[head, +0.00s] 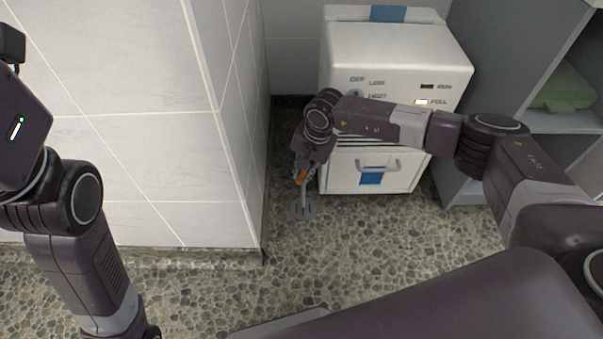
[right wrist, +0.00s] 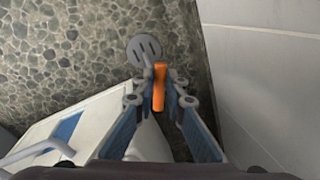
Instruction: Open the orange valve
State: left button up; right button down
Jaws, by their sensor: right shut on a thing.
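The orange valve (head: 301,178) is a small orange handle on a thin grey pipe that rises from a round slotted floor drain (head: 303,208). My right gripper (head: 306,172) reaches down to it beside the white machine. In the right wrist view the orange handle (right wrist: 159,88) lies between the two fingers of my right gripper (right wrist: 160,100), which are shut on it. The drain (right wrist: 144,49) shows just beyond the fingertips. My left arm is at the left of the head view, and its gripper fingers are not in the picture.
A white machine (head: 395,55) with a lower drawer and handle (head: 377,164) stands just right of the valve. A tiled wall corner (head: 225,130) stands close on the left. A grey shelf with a folded green towel (head: 565,88) is at the right.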

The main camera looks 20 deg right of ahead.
jog(key=shift+d+n, duration=0.1)
jog(key=shift+n, duration=0.8)
jog(key=c, duration=2)
grip_release()
jog(key=shift+o, duration=0.2)
notch_tip(320, 180, up, 12)
jog(key=s+d, duration=0.1)
jog(key=d, duration=0.1)
jog(key=shift+s, duration=0.15)
jog(key=shift+f, duration=0.1)
